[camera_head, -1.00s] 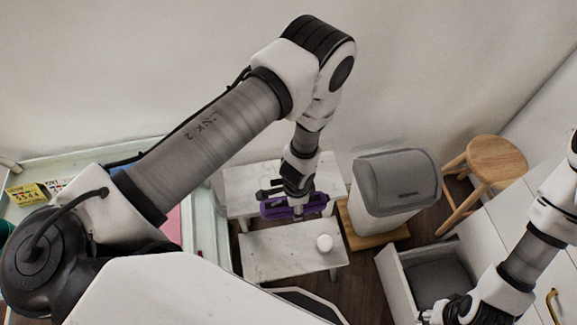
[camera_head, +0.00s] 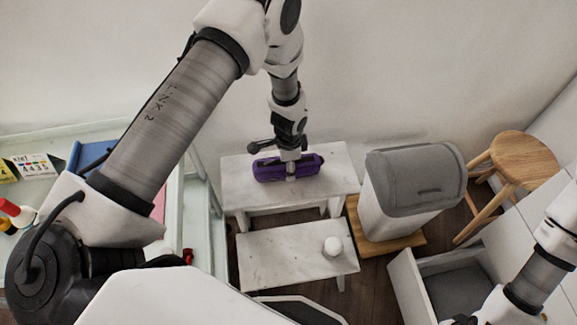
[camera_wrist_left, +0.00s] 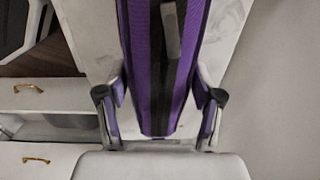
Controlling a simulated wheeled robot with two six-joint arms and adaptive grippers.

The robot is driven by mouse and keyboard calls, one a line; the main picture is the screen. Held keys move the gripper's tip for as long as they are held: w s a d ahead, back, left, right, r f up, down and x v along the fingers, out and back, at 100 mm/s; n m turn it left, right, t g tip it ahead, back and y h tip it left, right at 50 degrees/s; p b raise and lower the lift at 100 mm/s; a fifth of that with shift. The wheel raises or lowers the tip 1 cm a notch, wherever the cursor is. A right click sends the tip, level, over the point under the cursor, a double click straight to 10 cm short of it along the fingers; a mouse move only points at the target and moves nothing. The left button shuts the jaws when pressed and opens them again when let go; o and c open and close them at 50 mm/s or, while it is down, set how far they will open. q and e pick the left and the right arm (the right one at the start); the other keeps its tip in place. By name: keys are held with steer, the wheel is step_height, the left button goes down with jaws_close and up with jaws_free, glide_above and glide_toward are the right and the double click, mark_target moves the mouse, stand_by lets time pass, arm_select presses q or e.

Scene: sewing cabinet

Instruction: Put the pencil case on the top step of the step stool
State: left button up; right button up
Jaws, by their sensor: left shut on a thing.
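The purple pencil case (camera_head: 305,166) with a dark zip band is at the top step (camera_head: 335,184) of the white step stool, in the head view. My left gripper (camera_head: 288,170) comes down on it from above and is shut across its width. In the left wrist view the pencil case (camera_wrist_left: 160,70) runs lengthwise between the two fingers, with the pale step behind it. I cannot tell whether its underside touches the step. The lower step (camera_head: 280,260) bears a small white round thing (camera_head: 332,246). My right gripper (camera_head: 468,320) is at the bottom edge, its fingertips unclear.
A grey-lidded bin (camera_head: 400,210) stands on a wooden board (camera_head: 415,241) right of the stool. A round wooden stool (camera_head: 525,158) is farther right. An open drawer (camera_head: 412,285) is in front. A pale table (camera_head: 195,225) lies left of the step stool.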

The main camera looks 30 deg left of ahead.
arm_select(q)
steer(key=shift+f, duration=0.15)
steer(key=o, duration=1.4)
step_height(320, 180, up, 12)
steer(key=p, duration=0.2)
steer(key=s+f+n, duration=0.1)
steer(key=s+f, duration=0.1)
steer(key=s, duration=0.1)
steer(key=s+f+n, duration=0.1)
steer(key=s+f, duration=0.2)
steer(key=s, duration=0.1)
steer(key=s+f+n, duration=0.2)
steer(key=s+f, duration=0.1)
steer(key=s, duration=0.1)
steer(key=s+f+n, duration=0.3)
steer(key=s+n, duration=0.4)
steer(key=s, duration=0.8)
steer(key=shift+a+f, duration=0.2)
steer(key=shift+a, duration=0.05)
